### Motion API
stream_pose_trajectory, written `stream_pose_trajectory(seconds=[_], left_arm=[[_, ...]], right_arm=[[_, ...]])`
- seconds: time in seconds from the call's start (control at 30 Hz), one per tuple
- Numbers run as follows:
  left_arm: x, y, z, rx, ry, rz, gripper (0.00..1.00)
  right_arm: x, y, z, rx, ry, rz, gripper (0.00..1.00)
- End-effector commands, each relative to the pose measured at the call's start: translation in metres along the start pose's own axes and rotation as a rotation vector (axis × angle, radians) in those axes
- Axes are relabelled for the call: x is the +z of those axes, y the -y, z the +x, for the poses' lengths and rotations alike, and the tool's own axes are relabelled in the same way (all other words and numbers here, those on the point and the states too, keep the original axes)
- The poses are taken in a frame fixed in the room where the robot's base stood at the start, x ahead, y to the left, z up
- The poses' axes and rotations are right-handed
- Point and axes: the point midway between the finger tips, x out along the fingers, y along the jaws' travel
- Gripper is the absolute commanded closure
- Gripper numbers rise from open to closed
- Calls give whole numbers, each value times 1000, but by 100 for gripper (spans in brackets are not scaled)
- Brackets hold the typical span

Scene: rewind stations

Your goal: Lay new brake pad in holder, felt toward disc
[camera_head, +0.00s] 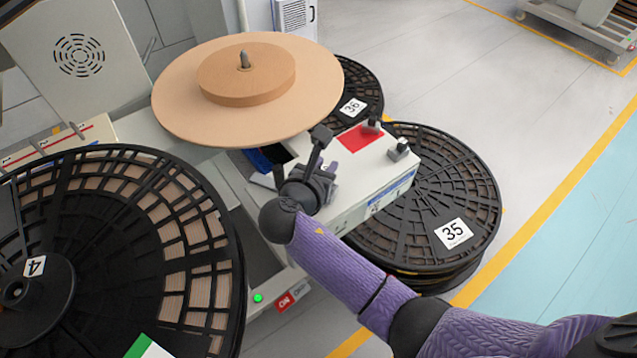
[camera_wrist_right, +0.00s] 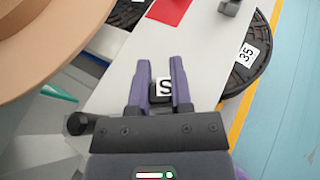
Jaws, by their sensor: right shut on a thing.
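My right gripper (camera_head: 328,168) is over the white top of the machine, in front of the tan disc (camera_head: 185,105). In the right wrist view its two purple fingers (camera_wrist_right: 162,68) are shut on a small dark block with a white label marked S (camera_wrist_right: 164,87). I cannot tell whether this block is the brake pad, and no felt face shows. In the head view my gripper hides the block. I cannot make out the pad holder. My left gripper is not in view.
A red patch (camera_head: 359,138) and small dark fittings (camera_head: 398,149) are on the white top (camera_head: 352,174). A black reel marked 35 (camera_head: 430,190) stands at the right, another marked 36 (camera_head: 362,88) behind. A large reel marked 4 (camera_head: 213,240) fills the lower left.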

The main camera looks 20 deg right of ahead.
Motion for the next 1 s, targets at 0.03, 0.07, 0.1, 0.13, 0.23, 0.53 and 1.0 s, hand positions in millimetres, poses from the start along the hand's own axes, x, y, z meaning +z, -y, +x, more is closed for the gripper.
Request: stream_pose_trajectory(seconds=[0.03, 0.07, 0.1, 0.13, 0.23, 0.53, 1.0], left_arm=[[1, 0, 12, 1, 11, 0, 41], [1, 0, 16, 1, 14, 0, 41], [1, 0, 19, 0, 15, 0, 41], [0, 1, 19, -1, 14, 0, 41], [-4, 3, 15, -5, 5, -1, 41], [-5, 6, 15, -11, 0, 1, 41], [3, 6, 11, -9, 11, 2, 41]], right_arm=[[-16, 0, 6, -1, -3, -5, 100], [-22, 0, 9, -1, -4, -5, 100], [-25, 0, 10, -1, -3, -3, 100], [-25, 0, 10, 0, -2, -2, 100], [-20, 0, 8, 1, 0, 0, 100], [-22, 0, 9, 2, 0, 0, 53], [-17, 0, 7, 2, 1, 0, 39]])
